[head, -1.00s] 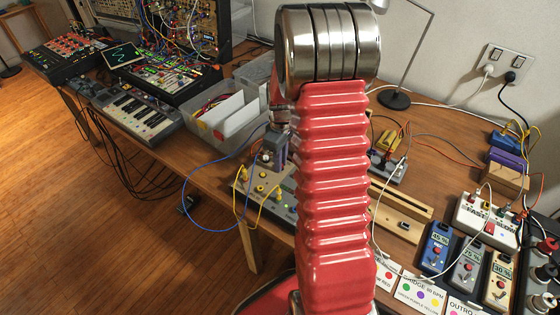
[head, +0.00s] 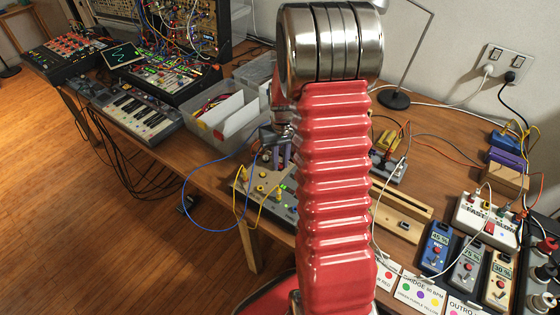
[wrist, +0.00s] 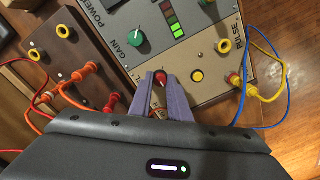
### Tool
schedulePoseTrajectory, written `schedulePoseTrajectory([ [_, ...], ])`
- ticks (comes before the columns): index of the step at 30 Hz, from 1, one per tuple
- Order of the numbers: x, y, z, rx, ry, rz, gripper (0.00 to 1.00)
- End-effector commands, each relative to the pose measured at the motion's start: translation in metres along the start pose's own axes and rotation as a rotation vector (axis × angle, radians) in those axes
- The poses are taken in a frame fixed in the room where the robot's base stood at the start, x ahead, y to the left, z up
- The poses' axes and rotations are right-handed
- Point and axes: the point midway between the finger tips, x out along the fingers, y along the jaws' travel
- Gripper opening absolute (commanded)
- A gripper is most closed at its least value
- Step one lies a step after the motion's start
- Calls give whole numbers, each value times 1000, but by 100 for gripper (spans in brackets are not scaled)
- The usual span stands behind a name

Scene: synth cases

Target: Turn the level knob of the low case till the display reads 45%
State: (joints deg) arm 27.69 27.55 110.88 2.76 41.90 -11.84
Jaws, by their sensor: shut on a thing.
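The low beige case (wrist: 205,52) lies under my gripper in the wrist view; it also shows in the head view (head: 248,187), partly behind my arm. It has a green gain knob (wrist: 135,38), a lit bar of red and green segments (wrist: 173,20), a yellow button (wrist: 197,76) and a red knob (wrist: 160,76). My gripper (wrist: 161,80) has its purple fingers shut on the red knob, one on each side. The lettering beside this knob is mostly hidden by a finger.
Orange plugs sit in a brown box (wrist: 75,45) left of the case. Yellow and blue cables (wrist: 268,85) loop at its right. In the head view, small units reading 45% (head: 436,246), 25% (head: 467,260) and 30% (head: 498,276) stand at right. A grey bin (head: 222,125) stands behind the case.

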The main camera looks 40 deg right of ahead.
Motion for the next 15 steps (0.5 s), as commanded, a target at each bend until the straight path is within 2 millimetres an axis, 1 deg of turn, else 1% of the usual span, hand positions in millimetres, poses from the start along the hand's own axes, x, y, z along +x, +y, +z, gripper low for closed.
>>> schedulePoseTrajectory([
  [6, 0, 0, 0, 196, 6, 0, 0],
  [15, 0, 0, 1, 384, 12, 0, 0],
])
